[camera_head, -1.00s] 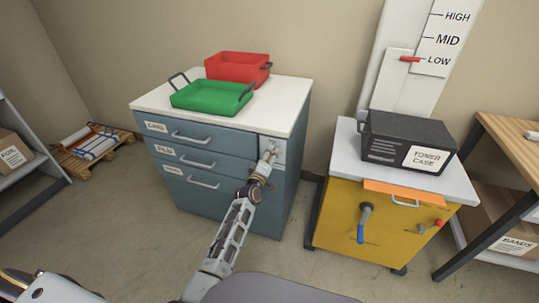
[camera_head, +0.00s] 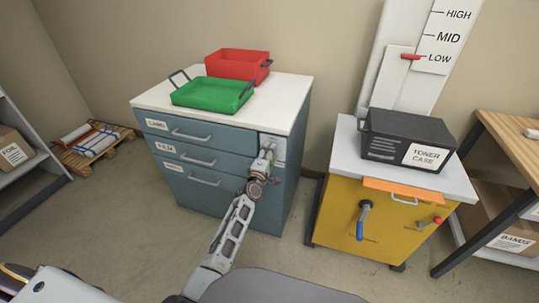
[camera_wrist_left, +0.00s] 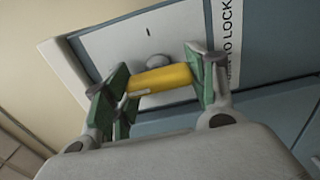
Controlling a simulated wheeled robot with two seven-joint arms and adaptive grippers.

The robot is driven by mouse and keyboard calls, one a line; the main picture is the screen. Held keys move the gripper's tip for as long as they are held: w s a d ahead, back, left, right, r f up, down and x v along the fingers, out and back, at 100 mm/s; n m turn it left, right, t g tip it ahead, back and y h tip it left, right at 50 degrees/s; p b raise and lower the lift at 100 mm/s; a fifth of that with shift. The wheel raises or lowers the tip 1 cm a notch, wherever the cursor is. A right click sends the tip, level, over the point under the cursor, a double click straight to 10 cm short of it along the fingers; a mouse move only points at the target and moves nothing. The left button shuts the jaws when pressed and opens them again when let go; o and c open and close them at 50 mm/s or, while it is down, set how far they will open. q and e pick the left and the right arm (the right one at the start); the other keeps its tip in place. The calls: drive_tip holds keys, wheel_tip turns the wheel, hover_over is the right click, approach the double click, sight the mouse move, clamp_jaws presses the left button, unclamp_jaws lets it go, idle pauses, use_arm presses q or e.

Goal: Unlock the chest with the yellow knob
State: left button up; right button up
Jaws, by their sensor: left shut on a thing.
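The blue chest of drawers (camera_head: 238,195) has a white top and a pale lock plate at the upper right of its front. In the left wrist view, the yellow knob (camera_wrist_left: 160,80) is a rounded bar on the pale plate (camera_wrist_left: 125,50), lying nearly level and slightly tilted in the picture. My left gripper (camera_wrist_left: 155,85) is shut on the knob, with green-padded fingers at both ends. It also shows at the lock plate in the head view (camera_head: 266,153), where it hides the knob. Lettering ending "TO LOCK" is beside the plate. My right gripper is not in view.
A green tray (camera_head: 212,107) and a red tray (camera_head: 238,80) stand on the chest. To the right, a yellow cabinet (camera_head: 340,205) with a blue-handled crank carries a black toner case (camera_head: 375,145). Open floor lies between them. The chest's drawers look shut.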

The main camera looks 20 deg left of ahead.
use_arm(q)
drive_tip(key=o, duration=1)
drive_tip(key=shift+s, duration=0.15)
drive_tip(key=shift+s+a, duration=0.15)
drive_tip(key=shift+s, duration=2.8)
drive_tip(key=shift+s+a, duration=0.1)
drive_tip(key=shift+s, duration=2.8)
